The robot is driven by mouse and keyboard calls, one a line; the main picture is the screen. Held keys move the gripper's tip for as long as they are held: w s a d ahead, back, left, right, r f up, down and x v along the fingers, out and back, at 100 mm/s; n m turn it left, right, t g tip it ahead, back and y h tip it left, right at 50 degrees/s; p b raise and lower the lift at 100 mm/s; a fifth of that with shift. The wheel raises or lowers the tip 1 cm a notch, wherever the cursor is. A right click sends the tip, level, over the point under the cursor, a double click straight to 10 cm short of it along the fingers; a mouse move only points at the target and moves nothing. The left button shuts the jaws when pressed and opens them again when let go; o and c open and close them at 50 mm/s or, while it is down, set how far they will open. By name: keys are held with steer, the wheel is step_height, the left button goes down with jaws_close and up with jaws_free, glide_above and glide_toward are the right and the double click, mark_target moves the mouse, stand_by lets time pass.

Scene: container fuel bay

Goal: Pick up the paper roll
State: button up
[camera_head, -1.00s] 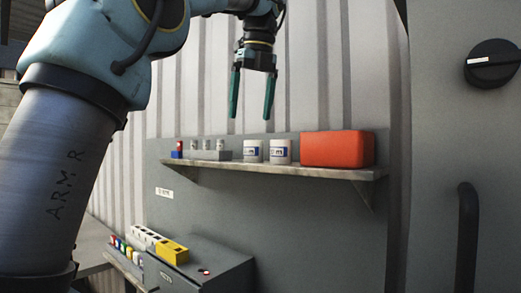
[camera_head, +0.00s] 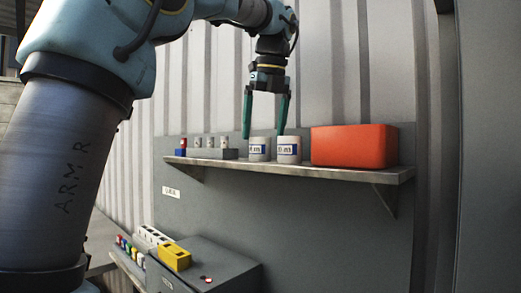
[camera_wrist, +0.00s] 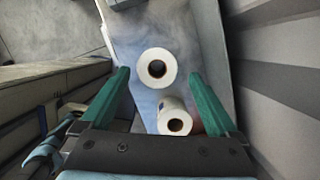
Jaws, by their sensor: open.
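Two white paper rolls with blue labels stand upright side by side on the shelf, a left roll (camera_head: 259,149) and a right roll (camera_head: 289,150). My gripper (camera_head: 263,135) is open and points down, its green fingertips at about the height of the roll tops in the head view. In the wrist view two rolls show from above with dark core holes. The upper roll (camera_wrist: 144,74) appears between the fingertips of my gripper (camera_wrist: 159,73). The lower roll (camera_wrist: 165,108) appears nearer the palm. I see nothing held, and contact with a roll cannot be told.
The shelf (camera_head: 345,174) also holds a red-orange box (camera_head: 354,146) close right of the rolls. A grey holder (camera_head: 212,154) with small cylinders stands to their left. A corrugated wall (camera_head: 340,80) is behind. Below are a grey cabinet (camera_head: 225,275) and a yellow block (camera_head: 174,257).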

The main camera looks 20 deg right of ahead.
mark_target(260, 143)
steer(key=shift+a+p+x, duration=0.15)
steer(key=shift+p+x, duration=0.05)
steer(key=shift+x, duration=0.8)
steer(key=shift+a+p+x, duration=0.1)
steer(key=shift+p+x, duration=0.1)
steer(key=shift+x, duration=0.8)
steer(key=shift+w, duration=0.15)
steer(key=shift+c, duration=0.2)
steer(key=c, duration=1.4)
steer(key=shift+c, duration=0.2)
steer(key=shift+r, duration=0.1)
step_height(260, 143, up, 10)
